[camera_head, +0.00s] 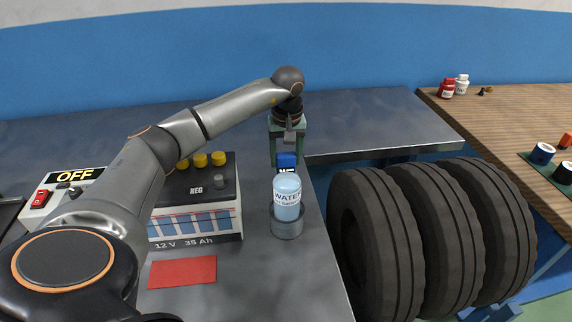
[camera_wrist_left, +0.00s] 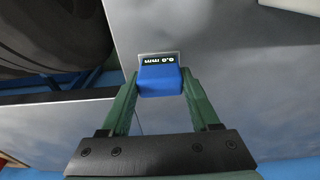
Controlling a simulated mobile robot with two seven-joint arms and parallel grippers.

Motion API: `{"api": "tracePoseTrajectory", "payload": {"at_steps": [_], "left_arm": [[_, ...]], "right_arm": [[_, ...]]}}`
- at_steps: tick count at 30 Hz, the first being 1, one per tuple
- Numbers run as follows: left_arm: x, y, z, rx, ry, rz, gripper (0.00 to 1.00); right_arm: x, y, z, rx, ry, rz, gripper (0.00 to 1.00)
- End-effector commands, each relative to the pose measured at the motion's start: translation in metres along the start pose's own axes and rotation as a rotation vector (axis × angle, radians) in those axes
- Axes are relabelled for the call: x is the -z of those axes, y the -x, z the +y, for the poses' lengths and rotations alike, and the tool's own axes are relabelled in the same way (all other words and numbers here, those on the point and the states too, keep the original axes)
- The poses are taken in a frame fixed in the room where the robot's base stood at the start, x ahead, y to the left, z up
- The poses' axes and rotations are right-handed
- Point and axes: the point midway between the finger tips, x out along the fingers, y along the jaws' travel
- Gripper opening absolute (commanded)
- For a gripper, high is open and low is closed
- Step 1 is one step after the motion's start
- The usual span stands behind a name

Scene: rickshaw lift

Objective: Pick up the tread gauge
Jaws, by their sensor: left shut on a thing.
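The tread gauge (camera_wrist_left: 160,78) is a small blue block with a dark display reading 0.0 mm. In the left wrist view it sits between the green fingers of my left gripper (camera_wrist_left: 160,84), which are shut on it. In the head view the blue gauge (camera_head: 287,161) shows at the lower end of my left gripper (camera_head: 286,158), just behind the water bottle (camera_head: 287,190). I cannot tell for sure whether the gauge touches the bench. My right gripper is in neither view.
The bottle stands in a grey cup holder (camera_head: 287,226) near the bench edge. A 12 V battery (camera_head: 196,205), a red cloth (camera_head: 183,272) and an OFF switch box (camera_head: 62,190) are to the left. Several tires (camera_head: 432,235) stand right of the grey bench (camera_head: 390,120).

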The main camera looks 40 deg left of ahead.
Motion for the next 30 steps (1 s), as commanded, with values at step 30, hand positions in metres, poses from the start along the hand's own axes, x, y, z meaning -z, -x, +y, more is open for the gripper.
{"api": "tracePoseTrajectory", "payload": {"at_steps": [30], "left_arm": [[0.012, 0.095, 0.001, -0.002, 0.001, 0.001, 0.06]], "right_arm": [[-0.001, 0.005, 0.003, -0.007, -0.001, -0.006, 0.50]]}}
